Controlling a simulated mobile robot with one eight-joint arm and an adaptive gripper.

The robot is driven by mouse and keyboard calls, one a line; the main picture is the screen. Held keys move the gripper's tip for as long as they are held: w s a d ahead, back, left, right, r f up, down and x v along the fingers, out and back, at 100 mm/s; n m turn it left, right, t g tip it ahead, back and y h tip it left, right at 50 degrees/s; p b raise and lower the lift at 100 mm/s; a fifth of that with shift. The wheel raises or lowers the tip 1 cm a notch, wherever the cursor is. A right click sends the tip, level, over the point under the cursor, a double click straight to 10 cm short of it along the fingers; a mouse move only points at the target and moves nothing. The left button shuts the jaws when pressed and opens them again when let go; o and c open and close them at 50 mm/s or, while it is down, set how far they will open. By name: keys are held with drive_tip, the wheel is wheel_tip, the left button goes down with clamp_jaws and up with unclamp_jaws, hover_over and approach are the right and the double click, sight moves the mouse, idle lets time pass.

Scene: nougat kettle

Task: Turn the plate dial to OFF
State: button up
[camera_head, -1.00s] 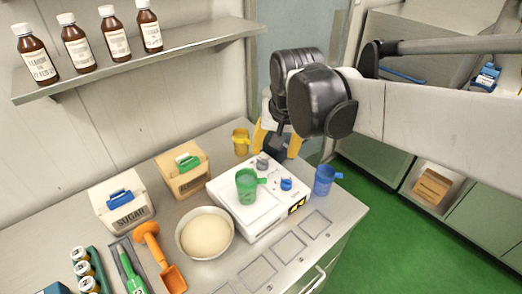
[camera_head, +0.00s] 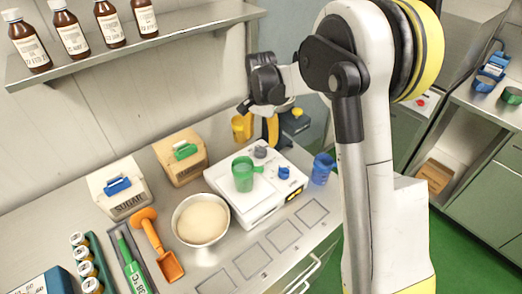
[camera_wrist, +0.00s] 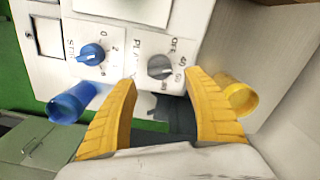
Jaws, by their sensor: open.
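The plate dial (camera_wrist: 160,67) is a round grey knob on the white panel of the hotplate unit, with OFF and numbers printed around it. Its exact setting is too small to read. In the head view the grey dial (camera_head: 261,152) sits at the unit's back corner. My gripper (camera_wrist: 162,86) is open, its two yellow fingers apart, with the dial between and just beyond the fingertips. No contact shows. In the head view my gripper (camera_head: 272,130) is partly hidden, with a yellow finger pointing down behind the dial.
A blue STIR dial (camera_wrist: 92,54) is beside the grey one. A green beaker (camera_head: 243,174) stands on the white unit (camera_head: 228,196). A blue cup (camera_head: 322,169) and a yellow cup (camera_head: 242,128) flank the unit. A wooden box (camera_head: 181,160) and a bowl (camera_head: 201,220) stand left.

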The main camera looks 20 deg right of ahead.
sight(260, 147)
wheel_tip(260, 147, down, 5)
drive_tip(key=shift+f+b, duration=0.15)
drive_tip(key=shift+b, duration=0.35)
drive_tip(key=c, duration=1.2)
drive_tip(key=shift+n, duration=0.3)
drive_tip(key=n, duration=0.3)
drive_tip(key=shift+n, duration=0.3)
drive_tip(key=n, duration=0.4)
drive_tip(key=shift+a+n+b, duration=0.1)
drive_tip(key=shift+n+b, duration=0.2)
drive_tip(key=shift+b, duration=0.1)
